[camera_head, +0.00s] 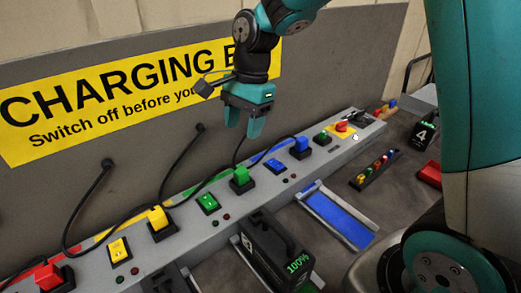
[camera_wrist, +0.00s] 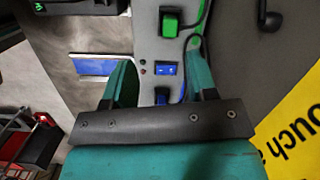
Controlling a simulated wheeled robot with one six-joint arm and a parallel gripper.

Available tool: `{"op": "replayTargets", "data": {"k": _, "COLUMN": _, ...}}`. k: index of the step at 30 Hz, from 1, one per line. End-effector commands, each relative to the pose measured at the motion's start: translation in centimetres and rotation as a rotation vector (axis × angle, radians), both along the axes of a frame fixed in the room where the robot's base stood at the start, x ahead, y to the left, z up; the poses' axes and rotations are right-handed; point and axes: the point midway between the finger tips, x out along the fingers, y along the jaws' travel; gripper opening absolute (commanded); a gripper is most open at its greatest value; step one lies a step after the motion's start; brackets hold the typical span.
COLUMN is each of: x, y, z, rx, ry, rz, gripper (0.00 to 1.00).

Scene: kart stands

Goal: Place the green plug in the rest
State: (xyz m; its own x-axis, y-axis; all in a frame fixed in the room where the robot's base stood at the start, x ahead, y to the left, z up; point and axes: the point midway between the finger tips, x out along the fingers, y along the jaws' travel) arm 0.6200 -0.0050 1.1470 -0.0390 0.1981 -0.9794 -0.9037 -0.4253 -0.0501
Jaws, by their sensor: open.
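The green plug (camera_head: 241,178) stands upright in a black socket on the long grey charging rail, with a black cable running up from it. It also shows in the wrist view as a green block (camera_wrist: 171,22) near the top, beyond the fingertips. My gripper (camera_head: 244,122) is open and empty, pointing down above the rail in the head view. In the wrist view its two fingers (camera_wrist: 160,62) are spread, with the blue switch and part of the blue plug showing between them. I cannot tell which thing is the rest.
Yellow (camera_head: 158,218), red (camera_head: 48,275) and blue (camera_head: 300,147) plugs stand along the rail with their cables. A green switch (camera_head: 208,202) is beside the green plug. A black unit reading 100% (camera_head: 275,250), an empty blue-floored bay (camera_head: 340,215) and a small peg rack (camera_head: 375,170) lie in front.

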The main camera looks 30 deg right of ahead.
Motion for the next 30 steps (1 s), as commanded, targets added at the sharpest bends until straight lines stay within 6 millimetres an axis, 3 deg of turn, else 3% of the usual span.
{"op": "replayTargets", "data": {"k": 3, "x": -5.2, "y": 2.0, "z": 2.6, "rx": 0.047, "ry": -0.109, "rz": 0.394, "gripper": 0.52}}
{"op": "replayTargets", "data": {"k": 9, "x": -14.8, "y": 4.2, "z": 4.8, "rx": 0.119, "ry": -0.326, "rz": 1.121, "gripper": 0.52}}
{"op": "replayTargets", "data": {"k": 12, "x": -18.4, "y": 4.7, "z": 4.9, "rx": 0.139, "ry": -0.417, "rz": 1.393, "gripper": 0.52}}
{"op": "replayTargets", "data": {"k": 15, "x": -20.7, "y": 4.9, "z": 4.9, "rx": 0.151, "ry": -0.479, "rz": 1.571, "gripper": 0.52}}
{"op": "replayTargets", "data": {"k": 19, "x": -21.9, "y": 5.0, "z": 4.8, "rx": 0.155, "ry": -0.512, "rz": 1.668, "gripper": 0.52}}
{"op": "replayTargets", "data": {"k": 30, "x": -21.9, "y": 5.0, "z": 4.8, "rx": 0.156, "ry": -0.514, "rz": 1.675, "gripper": 0.52}}
